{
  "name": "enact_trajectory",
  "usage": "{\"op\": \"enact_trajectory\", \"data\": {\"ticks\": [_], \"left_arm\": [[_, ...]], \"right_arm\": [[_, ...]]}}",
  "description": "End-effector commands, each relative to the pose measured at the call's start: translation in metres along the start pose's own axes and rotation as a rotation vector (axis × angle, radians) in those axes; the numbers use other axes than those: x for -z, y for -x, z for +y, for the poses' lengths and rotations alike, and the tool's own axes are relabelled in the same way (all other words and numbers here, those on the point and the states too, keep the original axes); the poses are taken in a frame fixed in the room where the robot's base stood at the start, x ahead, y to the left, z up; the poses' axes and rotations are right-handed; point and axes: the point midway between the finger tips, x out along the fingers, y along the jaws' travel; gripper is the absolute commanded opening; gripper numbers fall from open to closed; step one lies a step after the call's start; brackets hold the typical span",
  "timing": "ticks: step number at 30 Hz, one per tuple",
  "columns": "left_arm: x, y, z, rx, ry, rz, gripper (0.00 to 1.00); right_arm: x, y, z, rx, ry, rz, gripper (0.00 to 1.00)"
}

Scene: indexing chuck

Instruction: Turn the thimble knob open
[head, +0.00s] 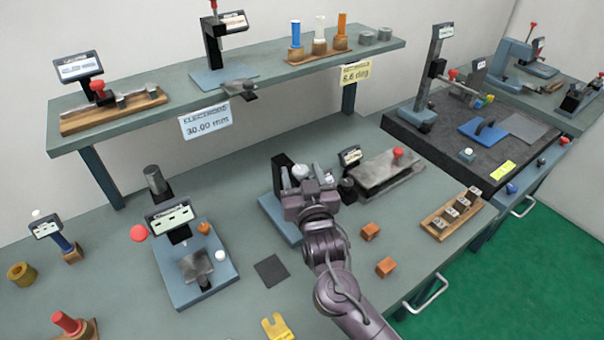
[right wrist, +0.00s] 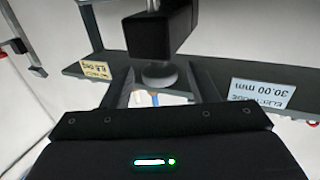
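A device with a blue base (head: 275,212) and a black upright (head: 280,175) stands mid-bench, partly hidden behind my right gripper. A pale round knob (head: 300,171), which looks like the thimble knob, shows at its top. My right gripper (head: 305,179) is at the knob with its fingers apart. In the right wrist view the grey knob (right wrist: 158,75) sits below a black block (right wrist: 148,35), between the two fingers (right wrist: 163,88). A gap shows on each side, so the fingers do not appear to touch it. My left gripper is not in view.
A small display (head: 350,156) and a grey block with a red knob (head: 390,172) stand right of the gripper. A blue-based gauge (head: 195,265) stands left. Orange cubes (head: 370,231) lie in front right. A shelf (head: 270,78) with instruments runs behind.

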Motion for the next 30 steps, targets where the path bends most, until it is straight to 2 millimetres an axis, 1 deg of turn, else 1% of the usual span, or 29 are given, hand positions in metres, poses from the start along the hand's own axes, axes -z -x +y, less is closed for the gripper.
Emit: {"op": "enact_trajectory", "data": {"ticks": [1,9,14,20,26,30], "left_arm": [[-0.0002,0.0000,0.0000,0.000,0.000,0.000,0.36],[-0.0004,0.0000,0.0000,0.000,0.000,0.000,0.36],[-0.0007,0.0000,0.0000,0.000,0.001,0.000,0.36],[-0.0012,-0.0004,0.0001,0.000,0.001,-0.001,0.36],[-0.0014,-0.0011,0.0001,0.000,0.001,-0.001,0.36],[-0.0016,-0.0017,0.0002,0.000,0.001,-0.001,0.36]], "right_arm": [[-0.0001,0.0001,0.0001,0.000,0.000,0.000,0.47],[-0.0001,0.0003,0.0000,0.000,0.001,0.000,0.12],[-0.0001,0.0004,0.0004,0.006,0.001,0.000,0.11],[-0.0002,0.0002,0.0022,0.059,0.004,0.000,0.11],[-0.0002,-0.0004,0.0056,0.183,0.008,-0.001,0.11],[0.0002,-0.0014,0.0081,0.305,0.008,-0.001,0.11]]}}
